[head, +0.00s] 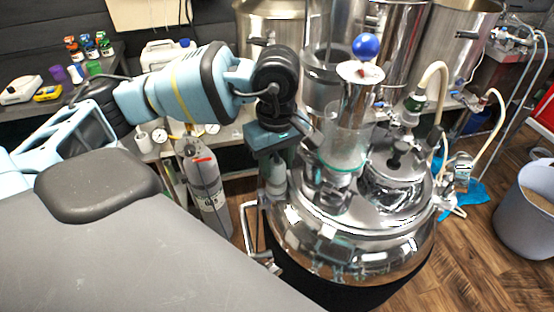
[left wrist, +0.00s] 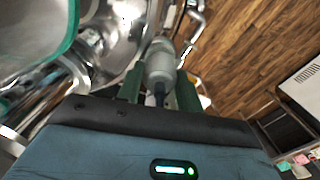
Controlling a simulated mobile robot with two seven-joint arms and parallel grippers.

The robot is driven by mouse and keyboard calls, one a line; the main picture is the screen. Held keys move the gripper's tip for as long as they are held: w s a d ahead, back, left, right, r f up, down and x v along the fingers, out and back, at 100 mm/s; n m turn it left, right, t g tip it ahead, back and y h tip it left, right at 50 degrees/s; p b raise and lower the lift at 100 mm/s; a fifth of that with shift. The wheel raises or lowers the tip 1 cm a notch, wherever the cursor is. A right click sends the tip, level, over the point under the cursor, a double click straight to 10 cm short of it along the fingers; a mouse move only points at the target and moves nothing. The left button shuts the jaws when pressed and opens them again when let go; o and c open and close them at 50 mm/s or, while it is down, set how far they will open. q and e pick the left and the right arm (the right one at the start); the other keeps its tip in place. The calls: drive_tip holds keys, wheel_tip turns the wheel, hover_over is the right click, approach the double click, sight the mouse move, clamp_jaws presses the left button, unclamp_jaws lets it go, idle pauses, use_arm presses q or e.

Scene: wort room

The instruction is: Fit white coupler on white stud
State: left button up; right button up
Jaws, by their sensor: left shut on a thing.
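My left gripper (head: 273,168) points down beside the left rim of the steel kettle. It is shut on a pale grey-white coupler (head: 276,183), which hangs below the fingers. In the left wrist view the coupler (left wrist: 160,66) sits between the two green fingers (left wrist: 159,88), with a dark stem towards the palm. The steel kettle (head: 350,262) stands just right of and below the gripper. I cannot make out the white stud in either view. My right gripper is not in view.
A clear cylinder (head: 345,150) with a green rim stands on the kettle lid, close to the gripper's right. A bent steel handle (head: 250,232) sticks out at the kettle's left. A grey gas cylinder (head: 205,185) stands further left. Hoses (head: 432,80) rise at the right.

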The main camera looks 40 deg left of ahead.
sight(277, 161)
use_arm(q)
drive_tip(key=shift+f, duration=0.5)
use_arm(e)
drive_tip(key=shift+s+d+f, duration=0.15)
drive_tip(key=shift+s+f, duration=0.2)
use_arm(q)
drive_tip(key=o, duration=0.7)
drive_tip(key=shift+r+p, duration=0.45)
drive_tip(key=shift+r, duration=1.25)
drive_tip(key=shift+r+p, duration=0.75)
drive_tip(key=shift+r, duration=1.5)
drive_tip(key=shift+r+p, duration=0.5)
drive_tip(key=shift+r, duration=1.15)
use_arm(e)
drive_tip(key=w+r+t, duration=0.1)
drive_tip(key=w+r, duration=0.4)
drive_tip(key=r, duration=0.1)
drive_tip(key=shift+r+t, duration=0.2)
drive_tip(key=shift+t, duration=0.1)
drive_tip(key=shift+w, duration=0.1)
